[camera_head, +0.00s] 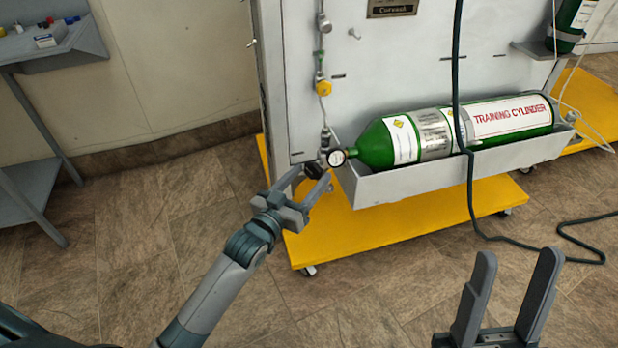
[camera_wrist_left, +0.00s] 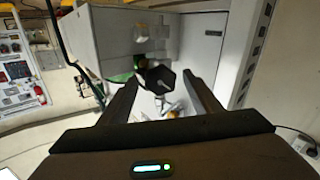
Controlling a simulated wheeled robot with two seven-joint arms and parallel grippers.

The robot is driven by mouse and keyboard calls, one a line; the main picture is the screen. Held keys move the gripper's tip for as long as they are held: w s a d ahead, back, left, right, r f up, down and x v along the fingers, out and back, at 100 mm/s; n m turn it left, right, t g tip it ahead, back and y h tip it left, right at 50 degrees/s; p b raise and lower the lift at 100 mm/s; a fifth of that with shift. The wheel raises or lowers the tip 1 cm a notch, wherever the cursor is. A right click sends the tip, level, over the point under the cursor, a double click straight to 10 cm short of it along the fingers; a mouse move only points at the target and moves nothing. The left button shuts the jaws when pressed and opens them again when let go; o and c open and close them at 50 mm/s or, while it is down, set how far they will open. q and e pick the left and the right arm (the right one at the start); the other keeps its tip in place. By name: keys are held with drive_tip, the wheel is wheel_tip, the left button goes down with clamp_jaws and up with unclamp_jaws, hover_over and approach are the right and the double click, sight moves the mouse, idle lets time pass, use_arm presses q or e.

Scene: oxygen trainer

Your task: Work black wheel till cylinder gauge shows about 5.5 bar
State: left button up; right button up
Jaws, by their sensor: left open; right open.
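The green training cylinder (camera_head: 385,145) lies on its side in a grey tray (camera_head: 420,182). A small round white-faced gauge (camera_head: 337,158) sits at its left end; its reading is too small to make out. The black wheel (camera_head: 312,170) is beside the gauge, partly hidden by my left gripper (camera_head: 309,177). In the left wrist view, the dark many-sided black wheel (camera_wrist_left: 160,79) appears between the tips of my left gripper (camera_wrist_left: 160,82), with its fingers spread on either side. I cannot tell whether they touch it. My right gripper (camera_head: 518,258) is open and empty at the lower right.
A grey upright panel (camera_head: 300,80) carries a pipe with a yellow fitting (camera_head: 323,88). It stands on a yellow wheeled base (camera_head: 370,225). A black hose (camera_head: 470,190) hangs before the cylinder and runs along the floor. A grey side table (camera_head: 85,45) stands at left.

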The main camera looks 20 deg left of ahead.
use_arm(q)
drive_tip(key=shift+w+d, duration=0.1)
drive_tip(key=shift+w, duration=0.25)
drive_tip(key=c, duration=1)
drive_tip(key=shift+c, duration=0.2)
drive_tip(key=shift+r, duration=0.1)
